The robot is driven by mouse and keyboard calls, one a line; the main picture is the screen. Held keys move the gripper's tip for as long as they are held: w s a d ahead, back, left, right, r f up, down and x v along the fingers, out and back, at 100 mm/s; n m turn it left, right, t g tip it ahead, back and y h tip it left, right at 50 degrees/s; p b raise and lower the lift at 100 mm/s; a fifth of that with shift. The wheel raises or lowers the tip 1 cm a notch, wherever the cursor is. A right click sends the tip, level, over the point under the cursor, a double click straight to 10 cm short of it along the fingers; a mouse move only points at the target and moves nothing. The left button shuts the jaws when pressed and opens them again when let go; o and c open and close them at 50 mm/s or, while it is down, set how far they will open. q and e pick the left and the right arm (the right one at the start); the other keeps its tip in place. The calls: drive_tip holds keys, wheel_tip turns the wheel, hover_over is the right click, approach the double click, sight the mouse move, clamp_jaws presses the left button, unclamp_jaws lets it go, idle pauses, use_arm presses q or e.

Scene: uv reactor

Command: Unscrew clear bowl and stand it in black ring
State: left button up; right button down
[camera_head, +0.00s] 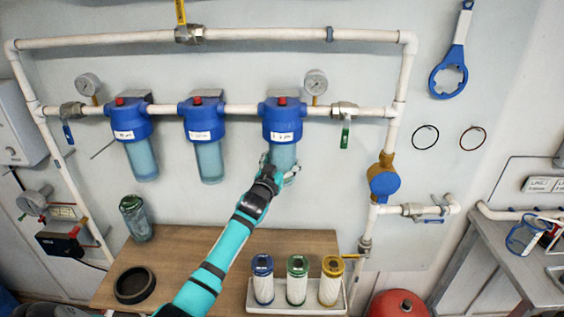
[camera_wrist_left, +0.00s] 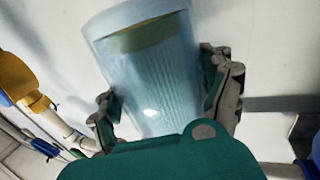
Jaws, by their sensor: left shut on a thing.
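Three blue filter heads hang on the white pipe, each with a clear bluish bowl below. My left gripper (camera_head: 278,173) holds the bowl (camera_head: 284,154) under the right-hand blue head (camera_head: 282,120). In the left wrist view this bowl (camera_wrist_left: 155,72) sits between the two fingers (camera_wrist_left: 165,100), with an olive band inside its wide end. The bowl appears to be right below the head; I cannot tell whether its thread is engaged. The black ring (camera_head: 119,285) lies empty on the wooden bench at the left. My right gripper is not in view.
A clear jar with a dark green top (camera_head: 137,218) stands on the bench (camera_head: 195,248) behind the ring. A white tray (camera_head: 296,307) holds three cartridges at the front right. A blue wrench (camera_head: 448,78) and two thin rings hang on the wall. The bench middle is partly under my arm.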

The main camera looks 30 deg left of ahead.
use_arm(q)
drive_tip(key=shift+a+r+m+h+p, duration=0.15)
drive_tip(key=shift+r+m+h+p, duration=0.1)
drive_tip(key=shift+m+h+p, duration=0.3)
drive_tip(key=shift+a+m+t+h, duration=0.1)
drive_tip(key=shift+m+t+h, duration=0.35)
drive_tip(key=shift+h, duration=0.6)
drive_tip(key=shift+f+m+h, duration=0.15)
drive_tip(key=shift+m+h, duration=0.55)
drive_tip(key=shift+h, duration=0.4)
